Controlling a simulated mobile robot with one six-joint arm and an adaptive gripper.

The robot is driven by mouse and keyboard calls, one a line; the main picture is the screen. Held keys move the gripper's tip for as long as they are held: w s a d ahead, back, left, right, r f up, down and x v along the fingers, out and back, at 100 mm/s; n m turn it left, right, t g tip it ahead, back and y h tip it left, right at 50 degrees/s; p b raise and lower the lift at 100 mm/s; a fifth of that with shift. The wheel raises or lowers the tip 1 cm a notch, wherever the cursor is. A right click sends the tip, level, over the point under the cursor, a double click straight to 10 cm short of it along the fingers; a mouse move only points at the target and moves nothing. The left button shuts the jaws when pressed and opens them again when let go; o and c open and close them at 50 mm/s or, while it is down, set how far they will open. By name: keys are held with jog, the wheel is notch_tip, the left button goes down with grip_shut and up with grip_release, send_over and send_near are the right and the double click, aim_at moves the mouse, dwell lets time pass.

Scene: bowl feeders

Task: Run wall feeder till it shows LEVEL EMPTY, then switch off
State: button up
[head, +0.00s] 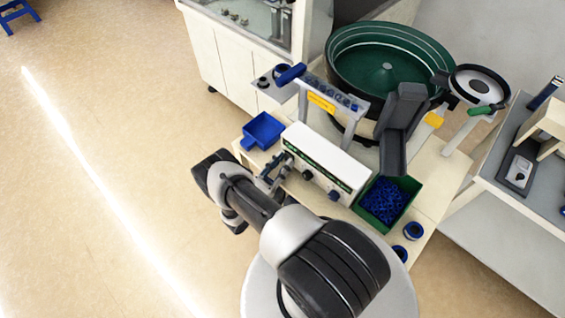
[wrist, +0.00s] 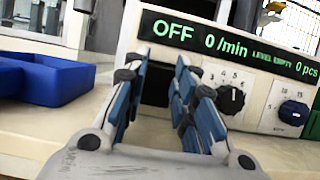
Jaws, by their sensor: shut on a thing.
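The feeder's white control box (head: 326,165) stands on the bench in front of a large green bowl (head: 388,66). In the wrist view its display (wrist: 230,45) reads OFF, 0/min, LEVEL EMPTY, 0 pcs. A black knob (wrist: 231,99) and a blue knob (wrist: 293,112) sit on the panel. My gripper (wrist: 160,85) is at the left end of the panel, shut on a dark switch part (wrist: 155,88) below the word OFF; the fingers partly hide it. In the head view my gripper (head: 275,170) is at the box's left front. The bowl's floor looks bare.
A green bin (head: 364,208) full of blue pieces stands right of the box, under a dark chute (head: 393,140). A blue tray (head: 262,131) lies to the left. Blue rings (head: 413,231) lie at the bench's front right. Open floor lies to the left.

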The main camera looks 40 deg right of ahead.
jog(key=o, duration=1.1)
jog(key=shift+c, duration=0.2)
jog(key=w+v, duration=0.1)
jog(key=v, duration=1.1)
jog(key=shift+s, duration=0.4)
jog(key=shift+r, duration=0.1)
